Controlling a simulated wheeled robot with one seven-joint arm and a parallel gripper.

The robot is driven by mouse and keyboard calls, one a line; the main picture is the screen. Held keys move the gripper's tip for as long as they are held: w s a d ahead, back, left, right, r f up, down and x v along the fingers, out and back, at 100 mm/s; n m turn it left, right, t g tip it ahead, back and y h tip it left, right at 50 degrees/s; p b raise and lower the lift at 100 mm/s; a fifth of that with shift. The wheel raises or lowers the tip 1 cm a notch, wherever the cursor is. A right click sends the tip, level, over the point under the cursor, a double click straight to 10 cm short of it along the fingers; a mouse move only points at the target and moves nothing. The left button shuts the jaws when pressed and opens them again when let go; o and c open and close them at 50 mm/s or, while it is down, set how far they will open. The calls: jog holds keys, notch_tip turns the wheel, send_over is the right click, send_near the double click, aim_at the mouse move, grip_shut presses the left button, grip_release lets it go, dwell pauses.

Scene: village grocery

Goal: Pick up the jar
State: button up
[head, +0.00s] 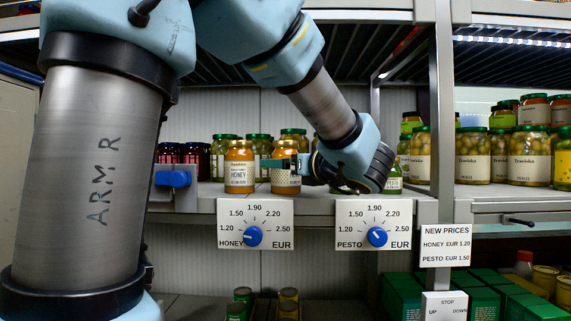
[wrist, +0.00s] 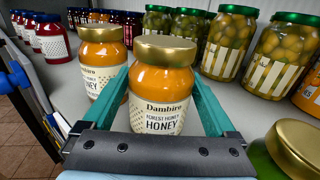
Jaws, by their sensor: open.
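A honey jar (wrist: 162,92) with orange contents, a gold lid and a "Dambiro Forest Honey" label stands upright on the shelf. It also shows in the head view (head: 285,181), partly hidden by my gripper. My gripper (head: 290,163) is open. In the wrist view its teal fingers (wrist: 160,80) lie on the left and right of this jar. Whether they touch the glass I cannot tell. A second, similar honey jar (wrist: 101,62) stands just left of it, outside the fingers; it shows in the head view too (head: 239,172).
Green-lidded jars (wrist: 228,45) stand behind and to the right. A gold-lidded green jar (wrist: 292,148) is close at the right. Dark red jars (head: 195,156) are at the left. Below the shelf edge are a honey dial (head: 253,236), a pesto dial (head: 377,237) and a "New prices" sign (head: 446,246).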

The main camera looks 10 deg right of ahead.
jog(key=shift+x, duration=1.35)
jog(key=shift+c, duration=0.4)
grip_shut()
jog(key=shift+r, duration=0.1)
